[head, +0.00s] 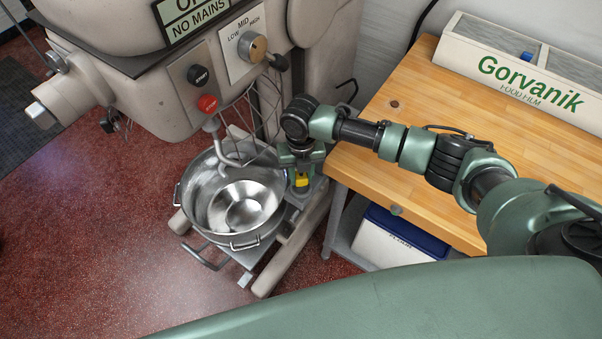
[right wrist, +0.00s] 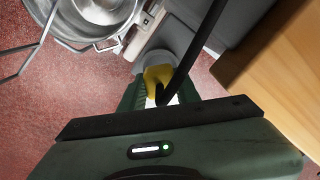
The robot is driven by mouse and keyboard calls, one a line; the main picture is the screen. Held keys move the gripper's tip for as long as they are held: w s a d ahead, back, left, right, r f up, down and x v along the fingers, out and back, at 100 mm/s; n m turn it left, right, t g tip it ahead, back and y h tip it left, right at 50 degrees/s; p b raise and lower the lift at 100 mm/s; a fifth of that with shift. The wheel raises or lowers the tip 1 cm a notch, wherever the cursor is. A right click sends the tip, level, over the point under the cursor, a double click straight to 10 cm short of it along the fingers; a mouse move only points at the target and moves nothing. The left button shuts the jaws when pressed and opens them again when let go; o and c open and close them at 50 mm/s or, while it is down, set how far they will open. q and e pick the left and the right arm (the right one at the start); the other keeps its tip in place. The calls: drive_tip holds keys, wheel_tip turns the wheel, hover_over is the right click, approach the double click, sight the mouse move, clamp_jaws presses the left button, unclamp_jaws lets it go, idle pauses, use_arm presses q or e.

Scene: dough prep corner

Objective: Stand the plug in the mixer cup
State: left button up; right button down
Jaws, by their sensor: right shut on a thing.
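My right gripper (head: 302,176) is shut on the yellow plug (head: 302,181), low beside the mixer bowl and left of the table. In the right wrist view the plug (right wrist: 157,76) sits between the green fingers of the gripper (right wrist: 160,90), with a black cord running across it. A grey holder (head: 299,194), which looks like the mixer cup, is right under the plug; it also shows just past the plug in the right wrist view (right wrist: 178,40). I cannot tell whether the plug's tip is inside it. My left gripper is not in view.
The steel mixer bowl (head: 194,180) stands just left of the gripper. The mixer body (head: 150,95) rises behind it. The wooden table (head: 430,130) is close on the right, bearing a Gorvanik film box (head: 520,85). A white bin with a blue lid (head: 405,228) is below.

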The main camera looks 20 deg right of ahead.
drive_tip(key=shift+f+b, duration=0.75)
drive_tip(key=shift+f, duration=0.3)
drive_tip(key=c, duration=0.9)
unclamp_jaws()
drive_tip(key=shift+c, duration=0.2)
wheel_tip(320, 180, up, 8)
drive_tip(key=p, duration=0.7)
